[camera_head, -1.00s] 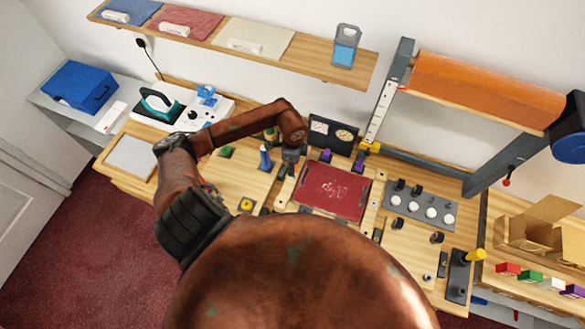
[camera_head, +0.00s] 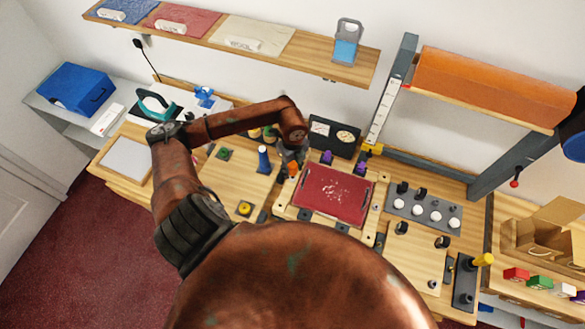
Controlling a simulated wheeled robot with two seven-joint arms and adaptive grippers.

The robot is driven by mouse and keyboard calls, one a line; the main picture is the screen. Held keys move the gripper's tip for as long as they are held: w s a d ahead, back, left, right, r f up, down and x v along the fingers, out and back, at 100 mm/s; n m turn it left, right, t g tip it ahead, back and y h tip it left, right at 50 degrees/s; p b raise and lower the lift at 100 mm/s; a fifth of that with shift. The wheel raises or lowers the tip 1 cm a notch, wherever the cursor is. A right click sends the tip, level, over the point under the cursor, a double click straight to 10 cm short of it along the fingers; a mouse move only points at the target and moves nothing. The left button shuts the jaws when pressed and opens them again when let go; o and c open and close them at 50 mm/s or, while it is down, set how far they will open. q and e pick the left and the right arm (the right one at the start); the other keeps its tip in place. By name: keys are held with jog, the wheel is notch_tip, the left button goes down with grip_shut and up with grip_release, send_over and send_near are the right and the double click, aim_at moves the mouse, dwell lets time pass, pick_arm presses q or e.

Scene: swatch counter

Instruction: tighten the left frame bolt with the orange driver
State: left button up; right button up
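The red panel (camera_head: 334,194) lies in a light wooden frame (camera_head: 300,214) on the bench. My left arm comes in from the left and bends over the bench. My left gripper (camera_head: 291,158) points down at the frame's upper left corner. A small orange piece, which looks like the orange driver (camera_head: 292,168), shows right at its fingertips. The fingers are small and partly hidden by the wrist, so I cannot tell whether they grip it. The left frame bolt is too small or hidden to make out. My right gripper is out of view.
A blue cone-shaped tool (camera_head: 263,158) stands just left of the gripper. Purple clamps (camera_head: 327,157) and a dark gauge box (camera_head: 334,136) stand behind the panel. A grey knob plate (camera_head: 424,210) lies to the right. My own body covers the bottom middle.

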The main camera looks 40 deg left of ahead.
pick_arm(q)
jog(key=n+p, duration=0.2)
jog(key=n, duration=0.1)
jog(key=shift+r+n, duration=0.15)
jog(key=shift+n, duration=0.25)
jog(key=n+p, duration=0.6)
jog(key=n, duration=0.4)
jog(key=shift+s+r+n+p, duration=0.1)
jog(key=shift+n+p, duration=0.2)
jog(key=shift+p, duration=0.1)
jog(key=shift+f+n, duration=0.2)
jog(key=shift+n, duration=0.1)
jog(key=shift+f, duration=0.1)
jog(key=shift+c, duration=0.6)
